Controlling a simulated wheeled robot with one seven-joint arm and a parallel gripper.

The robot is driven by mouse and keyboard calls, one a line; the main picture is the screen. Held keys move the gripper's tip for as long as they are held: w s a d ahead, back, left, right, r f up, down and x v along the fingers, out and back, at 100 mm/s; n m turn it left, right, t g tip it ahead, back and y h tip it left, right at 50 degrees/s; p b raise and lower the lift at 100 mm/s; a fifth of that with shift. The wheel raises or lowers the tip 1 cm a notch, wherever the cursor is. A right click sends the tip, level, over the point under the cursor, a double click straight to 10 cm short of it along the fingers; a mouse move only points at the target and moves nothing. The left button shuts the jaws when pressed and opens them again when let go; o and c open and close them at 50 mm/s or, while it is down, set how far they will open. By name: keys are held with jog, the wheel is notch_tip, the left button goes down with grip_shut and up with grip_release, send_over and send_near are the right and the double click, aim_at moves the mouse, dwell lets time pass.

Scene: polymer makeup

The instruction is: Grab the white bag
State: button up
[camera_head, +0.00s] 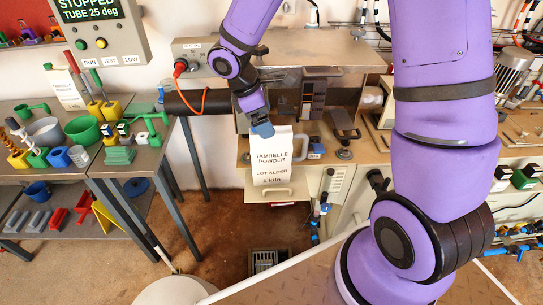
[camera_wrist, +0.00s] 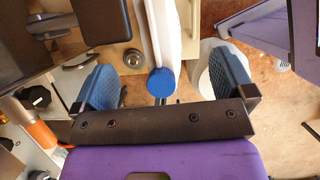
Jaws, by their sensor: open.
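A white bag (camera_head: 270,162) marked "TAMRELLE POWDER", "LOT ALDER" and "1 kilo" stands upright in the middle of the camera_head view, with a white loop at its right side. My gripper (camera_head: 262,130) is at its upper left, and a blue finger covers that corner. In the camera_wrist view my gripper (camera_wrist: 164,75) is open, with its blue fingers spread wide. A long white thing, likely the bag (camera_wrist: 158,35), runs between them, with a round blue piece at its near end. I see a gap on each side of it.
A second white bag (camera_head: 62,90) with similar print stands at the back of the left table. That table (camera_head: 172,150) bears several coloured parts. A wooden workbench (camera_head: 247,158) lies behind the central bag. A white round container (camera_head: 175,290) stands on the floor in front.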

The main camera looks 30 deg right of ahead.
aim_at(280, 154)
jog(key=x, duration=0.5)
jog(key=shift+w+d+r, duration=0.1)
jog(key=shift+d+r, duration=0.05)
jog(key=shift+d, duration=0.15)
jog(key=shift+c, duration=0.2)
jog(key=c, duration=1.3)
jog(key=shift+c, duration=0.2)
jog(key=shift+r, duration=0.2)
